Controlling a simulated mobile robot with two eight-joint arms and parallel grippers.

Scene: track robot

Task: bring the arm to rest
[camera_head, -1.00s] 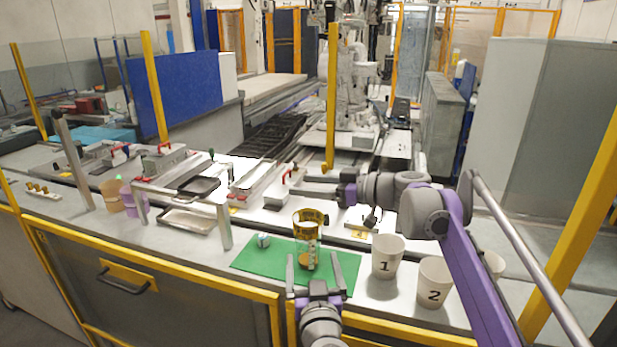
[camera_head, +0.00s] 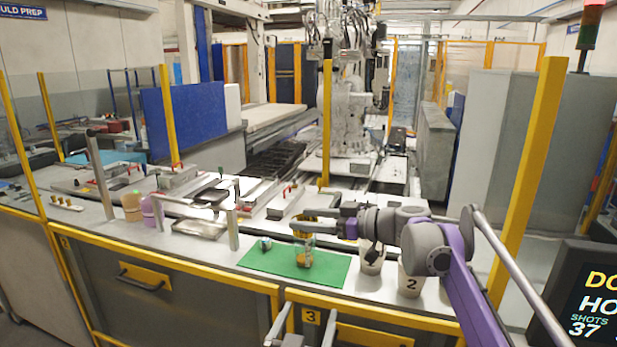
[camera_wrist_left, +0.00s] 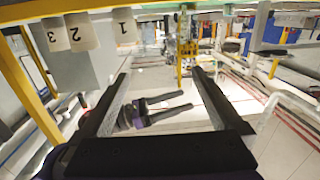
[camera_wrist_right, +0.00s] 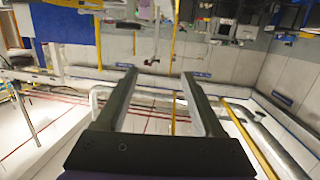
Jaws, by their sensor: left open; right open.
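My right arm reaches in from the right in the head view, and its gripper (camera_head: 312,220) is open with nothing between the fingers, above the green mat (camera_head: 337,272). Its open fingers also show in the right wrist view (camera_wrist_right: 160,82). My left gripper (camera_head: 308,318) is at the bottom edge of the head view, in front of the bench, and much of it is cut off. In the left wrist view its fingers (camera_wrist_left: 160,80) are apart and empty, with my other gripper seen beyond them.
A metal tray (camera_head: 200,229) lies left. A dark display (camera_head: 585,300) stands at lower right.

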